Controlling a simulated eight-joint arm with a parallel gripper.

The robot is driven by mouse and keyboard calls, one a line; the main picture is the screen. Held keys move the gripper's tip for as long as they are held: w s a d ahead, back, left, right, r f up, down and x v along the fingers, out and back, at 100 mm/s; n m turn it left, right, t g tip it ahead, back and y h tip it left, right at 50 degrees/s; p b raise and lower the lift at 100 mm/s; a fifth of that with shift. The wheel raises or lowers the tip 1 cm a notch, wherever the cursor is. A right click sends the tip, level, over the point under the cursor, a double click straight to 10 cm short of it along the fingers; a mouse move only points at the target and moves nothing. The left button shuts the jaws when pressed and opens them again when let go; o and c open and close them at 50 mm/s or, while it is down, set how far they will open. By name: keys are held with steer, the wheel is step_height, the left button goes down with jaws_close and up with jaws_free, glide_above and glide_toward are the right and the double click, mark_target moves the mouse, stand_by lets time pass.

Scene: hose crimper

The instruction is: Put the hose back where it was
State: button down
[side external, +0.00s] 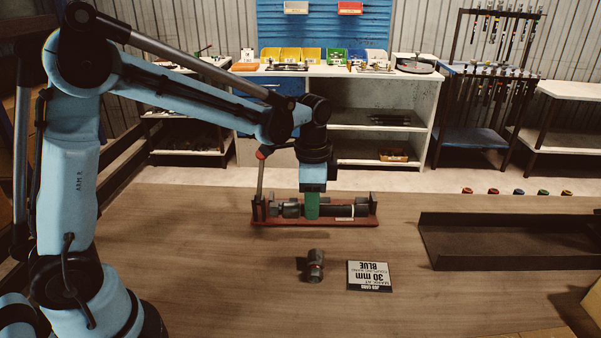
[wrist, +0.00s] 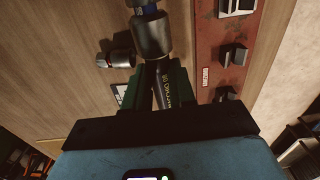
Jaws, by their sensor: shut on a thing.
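My gripper (side external: 312,205) has green fingers and is shut on the hose (side external: 337,211), a dark piece lying level across the fingers. In the wrist view the hose (wrist: 162,78) runs between the fingers, with printing on its side and a grey metal fitting (wrist: 152,36) at its far end. The red-based crimper (side external: 318,223), with an upright lever at its left, is right behind or under the hose in the side view. In the wrist view its red base (wrist: 205,40) with dark blocks lies to the right of the hose. I cannot tell whether they touch.
A loose metal fitting (side external: 316,266) stands on the table (side external: 215,270) in front of the crimper, beside a job card (side external: 370,276) reading 30 mm and BLUE. A long dark tray (side external: 436,262) lies to the right. Several small coloured pieces (side external: 518,191) line the back edge.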

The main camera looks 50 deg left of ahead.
mark_target(311, 245)
steer(key=shift+f, duration=3.45)
steer(key=shift+f, duration=0.45)
steer(key=shift+c, duration=0.2)
jaws_free()
steer(key=shift+r, duration=0.15)
steer(key=shift+r, duration=3.85)
